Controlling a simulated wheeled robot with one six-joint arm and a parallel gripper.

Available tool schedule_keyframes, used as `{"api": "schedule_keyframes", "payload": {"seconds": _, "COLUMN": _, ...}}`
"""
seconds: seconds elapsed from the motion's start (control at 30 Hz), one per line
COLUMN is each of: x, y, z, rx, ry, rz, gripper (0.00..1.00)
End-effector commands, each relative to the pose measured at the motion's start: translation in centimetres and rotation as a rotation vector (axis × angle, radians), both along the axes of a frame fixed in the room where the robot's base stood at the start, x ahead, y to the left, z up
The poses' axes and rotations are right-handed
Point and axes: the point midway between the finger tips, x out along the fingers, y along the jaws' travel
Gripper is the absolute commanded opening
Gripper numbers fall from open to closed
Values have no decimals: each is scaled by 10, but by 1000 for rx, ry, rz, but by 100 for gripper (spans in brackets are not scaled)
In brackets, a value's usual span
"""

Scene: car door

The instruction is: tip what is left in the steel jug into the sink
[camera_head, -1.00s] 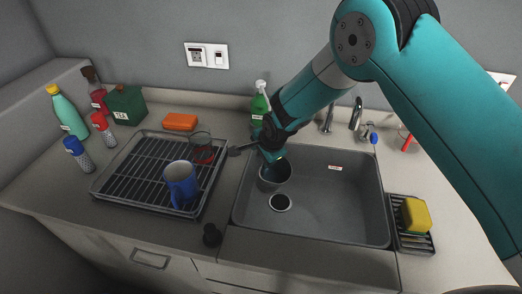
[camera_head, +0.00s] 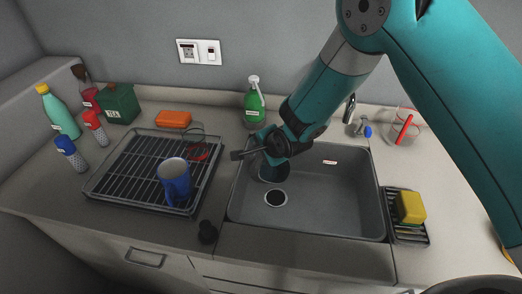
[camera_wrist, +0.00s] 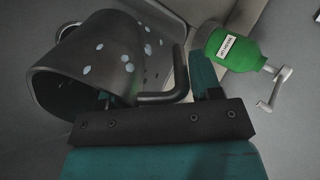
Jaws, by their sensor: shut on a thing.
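The steel jug (camera_wrist: 95,60) is a dark grey metal vessel with pale spots, tilted in the wrist view. My gripper (camera_wrist: 180,85) is shut on the jug's bent handle (camera_wrist: 165,97). In the head view the jug (camera_head: 274,172) is over the left part of the grey sink (camera_head: 335,205), largely hidden by my gripper (camera_head: 268,152). Its mouth and any contents cannot be made out there. The round drain (camera_head: 275,198) shows just below the jug in the picture. No stream of liquid is visible.
A green soap bottle (camera_head: 254,105) stands behind the sink, close to my arm. Left is a drying rack (camera_head: 125,185) with a blue mug (camera_head: 174,180) and a glass. Right are a yellow sponge (camera_head: 410,207) on a tray and a clear jug (camera_head: 402,128). The sink's right side is clear.

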Motion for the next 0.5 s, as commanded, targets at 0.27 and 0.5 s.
{"api": "schedule_keyframes", "payload": {"seconds": 0.27, "x": -6, "y": -4, "z": 10, "rx": 50, "ry": -88, "rz": 0, "gripper": 0}}
{"api": "schedule_keyframes", "payload": {"seconds": 0.5, "x": -12, "y": -7, "z": 18, "rx": 94, "ry": -163, "rz": 0, "gripper": 0}}
